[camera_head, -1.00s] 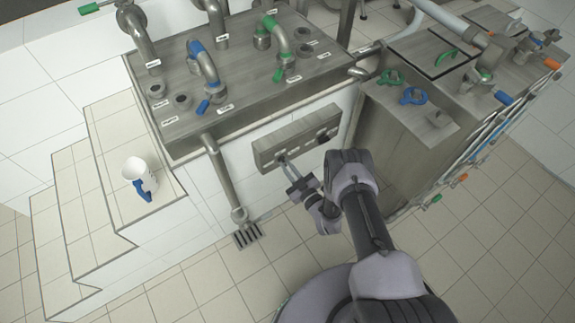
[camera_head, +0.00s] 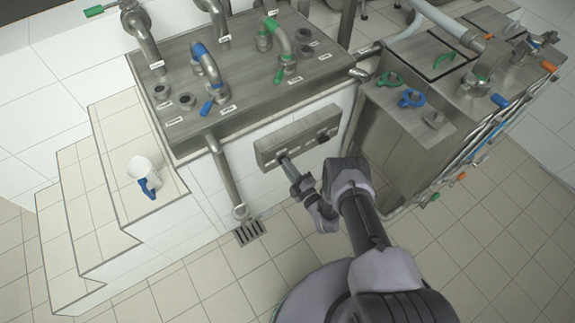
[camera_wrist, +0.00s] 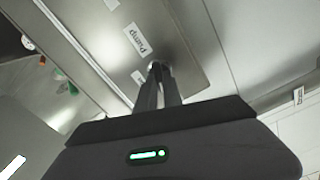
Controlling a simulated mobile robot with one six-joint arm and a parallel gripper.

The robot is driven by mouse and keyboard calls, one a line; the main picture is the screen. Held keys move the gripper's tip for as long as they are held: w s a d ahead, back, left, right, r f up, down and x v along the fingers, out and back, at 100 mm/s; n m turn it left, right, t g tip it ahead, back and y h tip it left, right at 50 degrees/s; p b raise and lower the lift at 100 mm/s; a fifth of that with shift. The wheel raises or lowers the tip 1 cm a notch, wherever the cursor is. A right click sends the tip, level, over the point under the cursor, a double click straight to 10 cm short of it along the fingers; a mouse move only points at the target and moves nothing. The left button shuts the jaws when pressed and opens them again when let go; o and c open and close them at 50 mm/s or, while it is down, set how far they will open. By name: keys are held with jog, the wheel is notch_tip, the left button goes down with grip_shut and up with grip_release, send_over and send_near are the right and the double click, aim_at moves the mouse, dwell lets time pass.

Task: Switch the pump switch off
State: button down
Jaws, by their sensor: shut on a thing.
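The switch panel (camera_head: 300,137) is a grey metal box on the white front wall below the metal counter. In the wrist view its plate (camera_wrist: 170,40) carries a label (camera_wrist: 138,38) reading "Pump". My gripper (camera_head: 283,157) reaches the left part of the panel. In the wrist view my gripper (camera_wrist: 158,72) has its fingers close together at the plate, just below the label, shut on a small switch there. The fingers hide most of the switch, so its position cannot be told.
A white cup with a blue handle (camera_head: 143,172) stands on the tiled step at left. A metal counter (camera_head: 235,85) with blue and green valves is above the panel. A vertical pipe (camera_head: 226,180) runs left of the panel to a floor drain (camera_head: 248,232). A metal cabinet (camera_head: 405,140) stands at right.

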jog(key=shift+f+n, duration=0.15)
jog(key=shift+n, duration=1.75)
jog(key=shift+p, duration=0.3)
jog(key=c, duration=1.5)
grip_release()
jog(key=p+v, duration=0.1)
jog(key=v, duration=1.6)
jog(key=shift+s+d+p, duration=0.2)
jog(key=shift+s+p, duration=0.05)
jog(key=shift+p, duration=0.1)
jog(key=shift+w, duration=0.1)
